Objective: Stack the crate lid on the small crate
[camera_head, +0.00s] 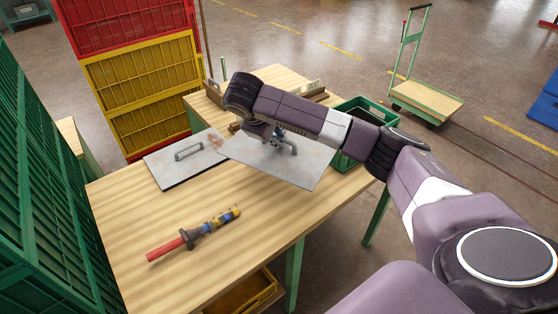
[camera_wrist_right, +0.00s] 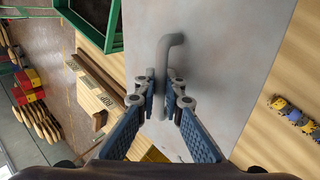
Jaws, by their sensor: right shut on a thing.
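My right gripper (camera_head: 277,136) is shut on the bent handle (camera_wrist_right: 164,62) of a flat grey crate lid (camera_head: 290,170). The same lid fills the middle of the right wrist view (camera_wrist_right: 225,55). It appears to be just above the wooden table, but the gap is hard to judge. A small green crate (camera_head: 348,160) stands at the table's right side, partly hidden behind my right arm. Its rim shows at the top left of the wrist view (camera_wrist_right: 118,30). A second grey lid with a handle (camera_head: 170,172) lies flat left of the held one. My left gripper is not in view.
A red-handled tool with a yellow and blue part (camera_head: 192,236) lies on the table (camera_head: 250,230). Stacked yellow and red crates (camera_head: 140,80) stand behind, and tall green crates (camera_head: 40,180) at left. The table's front is mostly clear. A trolley (camera_head: 425,98) stands beyond.

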